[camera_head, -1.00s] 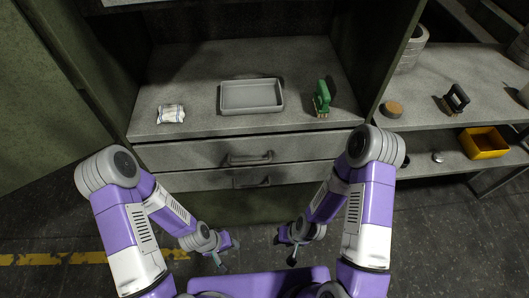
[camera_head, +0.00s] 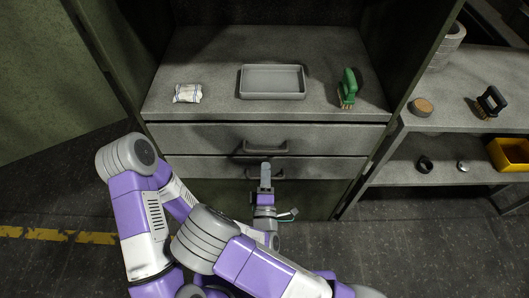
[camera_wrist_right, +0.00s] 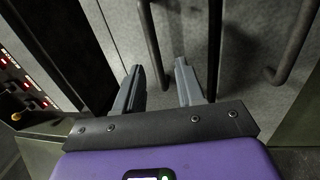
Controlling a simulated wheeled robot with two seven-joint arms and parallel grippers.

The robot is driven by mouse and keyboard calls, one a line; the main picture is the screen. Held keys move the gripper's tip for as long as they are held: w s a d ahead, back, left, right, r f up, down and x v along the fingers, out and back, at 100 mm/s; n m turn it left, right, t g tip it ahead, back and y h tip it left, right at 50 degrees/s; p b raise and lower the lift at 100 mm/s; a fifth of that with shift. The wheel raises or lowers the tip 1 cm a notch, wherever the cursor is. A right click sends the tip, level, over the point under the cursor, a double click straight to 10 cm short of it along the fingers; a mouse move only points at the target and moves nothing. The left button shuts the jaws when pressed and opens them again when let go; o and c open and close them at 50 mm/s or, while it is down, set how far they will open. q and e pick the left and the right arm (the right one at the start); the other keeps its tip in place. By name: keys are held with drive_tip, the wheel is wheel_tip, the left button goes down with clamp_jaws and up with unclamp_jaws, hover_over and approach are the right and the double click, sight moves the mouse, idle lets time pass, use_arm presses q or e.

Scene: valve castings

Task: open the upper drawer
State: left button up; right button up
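The upper drawer (camera_head: 200,136) is the top grey front under the cabinet shelf; it looks closed. Its dark bar handle (camera_head: 265,148) is at the middle of the front. The lower drawer (camera_head: 330,170) is closed below it, its handle (camera_head: 281,174) partly hidden by my right gripper. My right gripper (camera_head: 265,168) points at the drawer fronts just below the upper handle. In the right wrist view, its two fingers (camera_wrist_right: 161,75) are apart, with a dark handle bar (camera_wrist_right: 150,38) visible beyond the gap; contact cannot be told. My left gripper is hidden.
On the shelf above the drawers are a grey tray (camera_head: 272,96), a white packet (camera_head: 187,93) and a green-handled brush (camera_head: 347,88). A side bench (camera_head: 440,120) stands to the right, with a yellow bin (camera_head: 511,154). Open floor lies left of the cabinet.

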sight(265, 151)
drive_tip(key=w, duration=0.2)
drive_tip(key=w+r, duration=0.1)
drive_tip(key=w, duration=0.2)
drive_tip(key=w+r+b, duration=0.1)
drive_tip(key=w, duration=0.1)
drive_tip(key=shift+w+a, duration=0.15)
drive_tip(key=shift+a, duration=0.05)
clamp_jaws()
